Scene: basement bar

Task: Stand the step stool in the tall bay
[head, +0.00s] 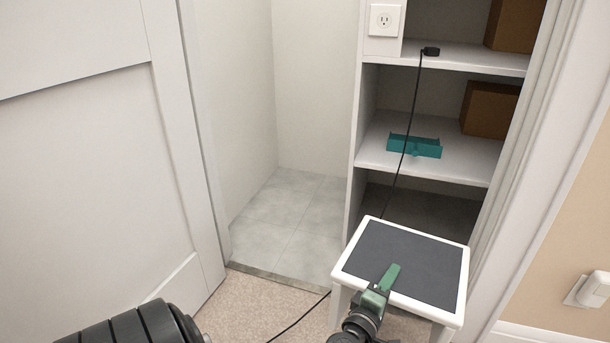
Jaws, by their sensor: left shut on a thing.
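The white step stool (424,268) with a dark grey top stands upright, or nearly so, at the lower right, in front of the shelves. Whether its feet touch the floor is hidden. My left gripper (386,279), with green fingers, is shut on the stool's near left edge, one finger showing over the top. The tall bay (285,213) is the open, empty space with a grey tiled floor, left of the shelf unit. The stool is outside it, to the right and nearer. My right gripper is not in view.
A white door (95,170) stands at left. Shelves (437,165) hold a teal tray (414,146) and brown boxes (490,109). A black cord (410,125) hangs down from a shelf; cord also lies on the carpet (285,295). A door frame (530,150) is close right of the stool.

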